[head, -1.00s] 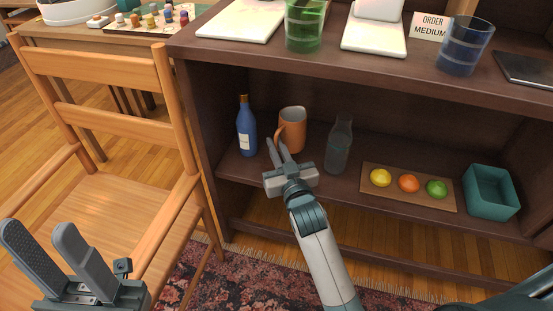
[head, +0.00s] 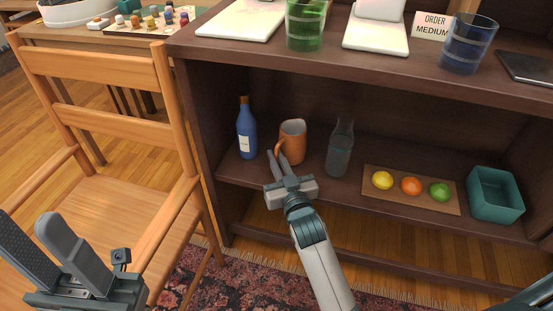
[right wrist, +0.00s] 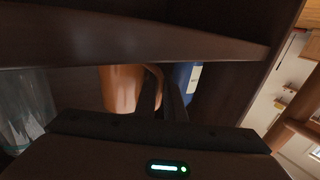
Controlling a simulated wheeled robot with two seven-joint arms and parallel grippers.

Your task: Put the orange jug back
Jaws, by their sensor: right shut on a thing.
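The orange jug (head: 294,146) stands upright in the low shelf compartment (head: 232,171), between the blue bottle and the glass carafe. Its handle faces left and toward me. My right gripper (head: 277,157) reaches in from the front and is shut on the handle. I cannot tell for sure whether the jug's base touches the shelf. In the right wrist view, the jug (right wrist: 121,88) shows beyond the fingers, its top hidden by the dark shelf edge. My left gripper (head: 30,235) is open and empty at the lower left, before the chair.
The blue bottle (head: 246,134) is close left of the jug, the clear carafe (head: 339,155) close right. A fruit board (head: 385,200) and a teal bin (head: 494,195) stand farther right. The upper shelf board (head: 370,72) overhangs. A wooden chair (head: 120,200) stands left.

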